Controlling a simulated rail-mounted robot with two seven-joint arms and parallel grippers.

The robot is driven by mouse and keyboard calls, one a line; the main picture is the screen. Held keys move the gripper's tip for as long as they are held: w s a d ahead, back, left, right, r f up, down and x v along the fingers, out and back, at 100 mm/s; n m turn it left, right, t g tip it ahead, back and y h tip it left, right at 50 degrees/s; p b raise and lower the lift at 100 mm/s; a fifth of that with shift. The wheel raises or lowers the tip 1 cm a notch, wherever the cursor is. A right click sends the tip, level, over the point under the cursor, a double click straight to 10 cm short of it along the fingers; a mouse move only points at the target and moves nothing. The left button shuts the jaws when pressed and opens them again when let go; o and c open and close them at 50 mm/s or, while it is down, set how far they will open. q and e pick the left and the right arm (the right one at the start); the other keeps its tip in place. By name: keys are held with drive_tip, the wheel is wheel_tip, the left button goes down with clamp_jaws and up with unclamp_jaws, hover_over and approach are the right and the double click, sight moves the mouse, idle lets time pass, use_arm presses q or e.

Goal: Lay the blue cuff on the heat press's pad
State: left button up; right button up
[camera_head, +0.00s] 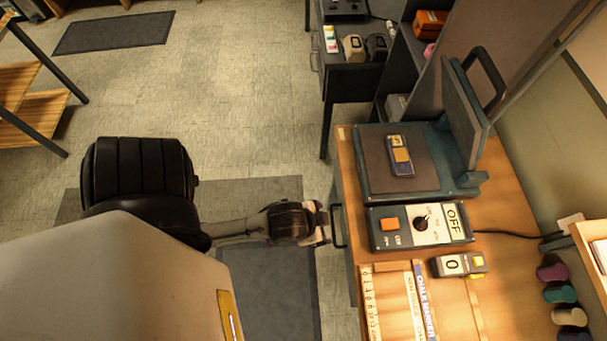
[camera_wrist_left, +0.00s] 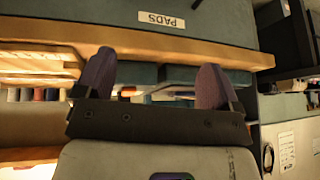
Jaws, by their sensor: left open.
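The blue cuff (camera_head: 401,162), with a tan patch and a small pale marked tag, lies flat on the dark pad (camera_head: 377,182) of the heat press. The heat press (camera_head: 455,182) stands on the wooden bench with its lid (camera_head: 466,112) raised on the right. My left gripper (camera_head: 322,222) is off the bench's left edge, below and left of the press and apart from the cuff. In the left wrist view its two fingers (camera_wrist_left: 155,88) are spread with nothing held between them. My right gripper is not in view.
A control box (camera_head: 400,241) with an orange button and a dial, beside an OFF sign, sits in front of the press. A grey timer (camera_head: 450,266) showing 0 and several spools (camera_head: 560,294) lie nearby. A drawer handle (camera_head: 337,227) is close to my left gripper. A PADS label (camera_wrist_left: 161,20) shows.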

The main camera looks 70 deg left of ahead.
use_arm(q)
drive_tip(key=s, duration=0.1)
drive_tip(key=s+g, duration=0.1)
drive_tip(key=s, duration=0.1)
drive_tip(key=s+d+g+h, duration=0.1)
drive_tip(key=s, duration=0.1)
drive_tip(key=shift+f+m, duration=0.3)
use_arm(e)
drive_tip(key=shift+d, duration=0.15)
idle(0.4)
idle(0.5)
